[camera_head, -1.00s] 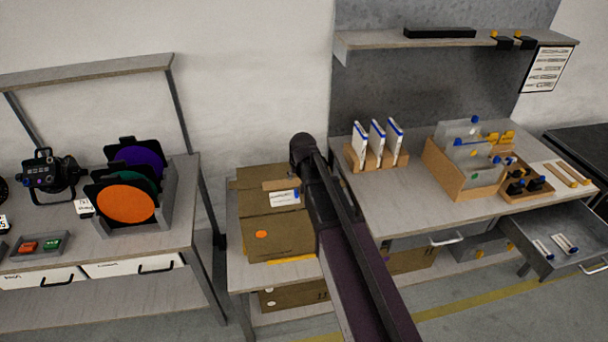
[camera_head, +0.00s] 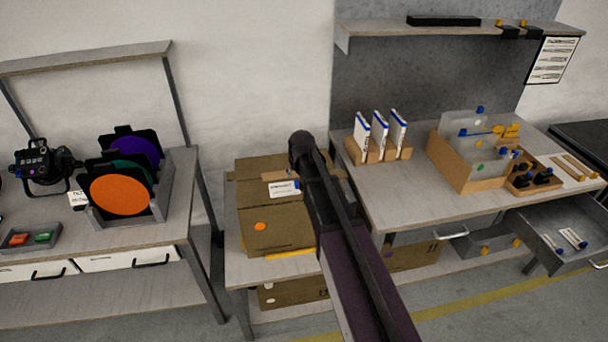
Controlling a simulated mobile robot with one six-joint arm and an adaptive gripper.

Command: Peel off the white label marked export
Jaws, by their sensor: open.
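A white label (camera_head: 284,189) with dark printing is stuck on the cardboard box (camera_head: 256,211) on the low bench at centre. The printing is too small to read, so I cannot tell whether it says export. A small blue mark shows at the label's right end, close to my arm. An orange round sticker (camera_head: 260,227) is on the box below the label. My arm reaches up from the bottom and covers the right side of the box. My gripper is hidden behind the arm, so its place relative to the label does not show.
On the left bench stand a lamp (camera_head: 42,167) and a rack with coloured filters (camera_head: 121,194). The right bench holds upright white items (camera_head: 380,133), a wooden file box (camera_head: 461,178) and a small tray (camera_head: 537,181). An open drawer (camera_head: 563,240) juts out at right.

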